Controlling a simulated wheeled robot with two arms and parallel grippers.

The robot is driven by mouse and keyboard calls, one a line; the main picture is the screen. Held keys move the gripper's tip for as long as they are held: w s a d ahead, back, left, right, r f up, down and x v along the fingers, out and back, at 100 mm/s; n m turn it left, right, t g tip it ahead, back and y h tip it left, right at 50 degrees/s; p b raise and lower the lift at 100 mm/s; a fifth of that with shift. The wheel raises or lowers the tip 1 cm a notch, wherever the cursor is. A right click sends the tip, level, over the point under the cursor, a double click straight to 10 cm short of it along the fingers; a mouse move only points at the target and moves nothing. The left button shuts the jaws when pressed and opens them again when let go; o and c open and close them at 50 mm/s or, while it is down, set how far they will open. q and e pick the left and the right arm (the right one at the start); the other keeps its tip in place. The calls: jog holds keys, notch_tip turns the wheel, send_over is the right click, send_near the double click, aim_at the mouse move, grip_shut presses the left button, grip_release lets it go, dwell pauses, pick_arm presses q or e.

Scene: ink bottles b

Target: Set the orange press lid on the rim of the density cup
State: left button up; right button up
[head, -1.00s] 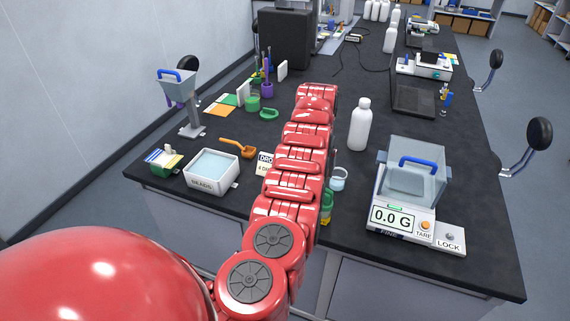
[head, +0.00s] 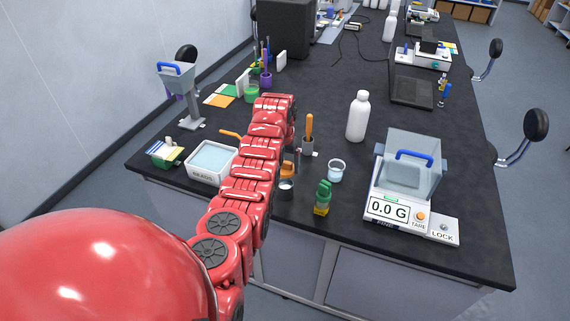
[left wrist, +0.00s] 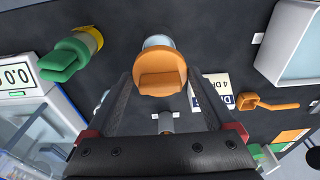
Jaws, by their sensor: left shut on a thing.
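The orange press lid (left wrist: 162,72) is round with a raised grip bar. It sits between the fingertips of my left gripper (left wrist: 163,88), which is shut on it. In the head view the lid (head: 288,170) shows partly behind my red arm, just above a small grey cup (head: 286,188), which looks like the density cup. In the left wrist view the lid hides most of that cup (left wrist: 158,42), and only part of its edge shows. I cannot tell whether lid and rim touch.
A green-capped bottle (head: 322,197) and a glass beaker (head: 336,170) stand right of the cup. An orange-handled tool stands upright in a grey holder (head: 308,147) behind. The table's front edge is close.

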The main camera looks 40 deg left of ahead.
aim_at(285, 183)
pick_arm(q)
jog(key=shift+f+b, duration=0.5)
jog(key=shift+f, duration=0.1)
jog(key=shift+f+b, duration=1.3)
jog(key=shift+f, duration=0.6)
jog(key=shift+b, duration=0.65)
jog(key=shift+f+b, duration=0.75)
jog(key=shift+f, duration=0.3)
jog(key=o, duration=1)
jog(key=shift+r, duration=0.1)
